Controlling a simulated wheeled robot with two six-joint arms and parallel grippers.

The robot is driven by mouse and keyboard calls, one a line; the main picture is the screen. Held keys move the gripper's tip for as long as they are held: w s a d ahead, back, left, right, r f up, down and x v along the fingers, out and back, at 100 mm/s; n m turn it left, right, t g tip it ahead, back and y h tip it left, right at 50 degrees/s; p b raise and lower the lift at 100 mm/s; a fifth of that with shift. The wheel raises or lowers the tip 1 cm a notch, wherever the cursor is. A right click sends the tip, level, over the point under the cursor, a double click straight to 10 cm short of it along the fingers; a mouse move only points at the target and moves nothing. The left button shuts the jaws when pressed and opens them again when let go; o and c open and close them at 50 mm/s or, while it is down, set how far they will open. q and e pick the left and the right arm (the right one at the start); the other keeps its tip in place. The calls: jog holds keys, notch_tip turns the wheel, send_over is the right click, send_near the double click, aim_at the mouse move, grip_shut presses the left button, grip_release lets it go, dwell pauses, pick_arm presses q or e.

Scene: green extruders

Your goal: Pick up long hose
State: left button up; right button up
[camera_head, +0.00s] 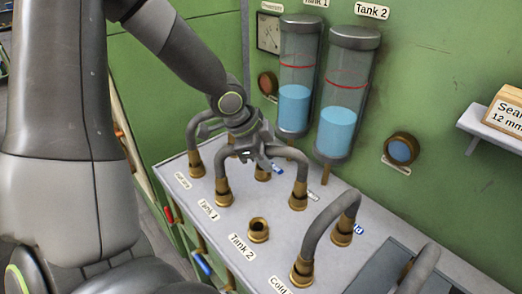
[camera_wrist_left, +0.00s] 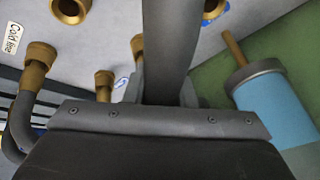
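A grey arched hose (camera_head: 291,154) with brass ends stands on the panel, one end near the Tank 1 label and the other further right. My left gripper (camera_head: 258,152) is over the top of this arch, fingers pointing down. In the left wrist view a grey hose (camera_wrist_left: 172,40) runs up between the two fingers. The fingers flank it closely, but whether they press on it cannot be told. Another grey hose (camera_head: 202,124) arches behind the gripper, partly hidden. Which hose is the longest is unclear. My right gripper is not in view.
A shorter hose (camera_head: 318,224) stands near the Cold label, and another hose (camera_head: 421,267) is at the bottom right. An empty brass fitting (camera_head: 258,231) sits by the Tank 2 label. Two glass tanks (camera_head: 296,95) (camera_head: 338,125) hang on the green wall behind. A shelf (camera_head: 480,128) is at right.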

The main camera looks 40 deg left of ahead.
pick_arm(q)
grip_shut()
jog(key=shift+r, duration=0.1)
jog(key=shift+r+p, duration=0.3)
jog(key=shift+p, duration=0.35)
jog(key=shift+w+r, duration=0.1)
jog(key=shift+r, duration=0.2)
notch_tip(320, 180, up, 9)
jog(key=shift+r, duration=0.1)
